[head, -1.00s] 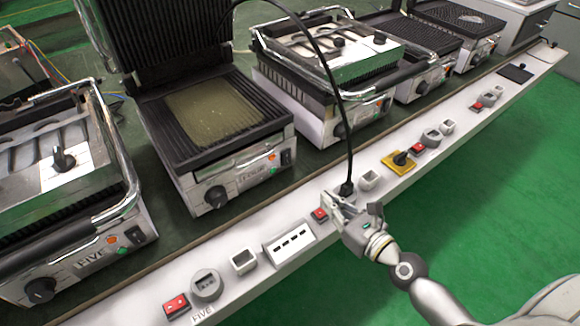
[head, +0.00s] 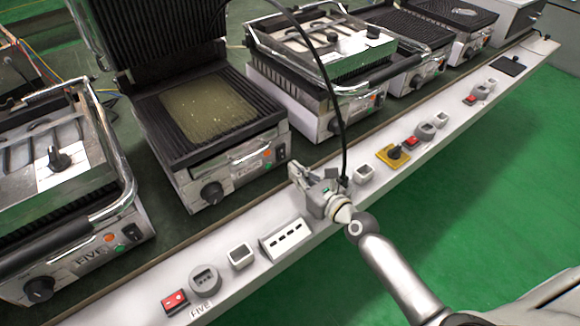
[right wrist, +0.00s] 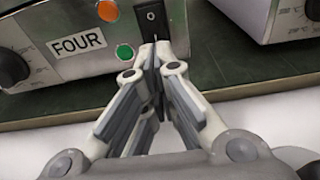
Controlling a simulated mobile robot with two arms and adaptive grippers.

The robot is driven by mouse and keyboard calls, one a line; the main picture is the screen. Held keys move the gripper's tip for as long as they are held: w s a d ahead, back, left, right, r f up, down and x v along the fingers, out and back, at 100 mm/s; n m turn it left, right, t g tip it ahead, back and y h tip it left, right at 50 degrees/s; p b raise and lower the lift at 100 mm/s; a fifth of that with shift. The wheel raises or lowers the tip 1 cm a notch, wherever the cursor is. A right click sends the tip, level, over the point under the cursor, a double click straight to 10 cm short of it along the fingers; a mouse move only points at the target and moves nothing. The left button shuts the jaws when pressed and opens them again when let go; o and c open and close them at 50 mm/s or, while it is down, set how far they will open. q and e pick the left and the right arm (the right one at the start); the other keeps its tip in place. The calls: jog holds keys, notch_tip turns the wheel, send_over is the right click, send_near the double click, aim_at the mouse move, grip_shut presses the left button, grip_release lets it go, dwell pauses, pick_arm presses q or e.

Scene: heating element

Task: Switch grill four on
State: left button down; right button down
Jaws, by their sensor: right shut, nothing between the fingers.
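Grill four (head: 190,184) stands with its lid raised, left of centre in the head view. Its FOUR label (right wrist: 80,46) shows in the right wrist view. Beside the label are an orange light (right wrist: 108,11), a green light (right wrist: 124,52) and a black rocker switch (right wrist: 151,17); the switch also shows in the head view (head: 282,153). My right gripper (head: 293,172) is shut and empty, in front of the switch. In the right wrist view its fingertips (right wrist: 156,52) meet just below the switch and cover its lower end. I cannot tell whether they touch it. My left gripper is not in view.
A white rail (head: 135,300) runs along the table's front with a red switch (head: 175,301), sockets and a yellow-based knob (head: 394,154). A black cable (head: 343,130) hangs beside my right gripper. Grill five (head: 95,262) stands left; another closed grill (head: 335,112) stands right.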

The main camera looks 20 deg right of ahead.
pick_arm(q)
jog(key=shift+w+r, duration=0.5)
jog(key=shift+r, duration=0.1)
pick_arm(e)
jog(key=x, duration=0.3)
jog(key=shift+w, duration=0.1)
jog(key=shift+w+a, duration=0.1)
jog(key=shift+w, duration=0.05)
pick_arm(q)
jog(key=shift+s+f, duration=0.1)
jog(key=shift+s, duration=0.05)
pick_arm(e)
jog(key=v, duration=1.2)
jog(key=shift+f, duration=0.1)
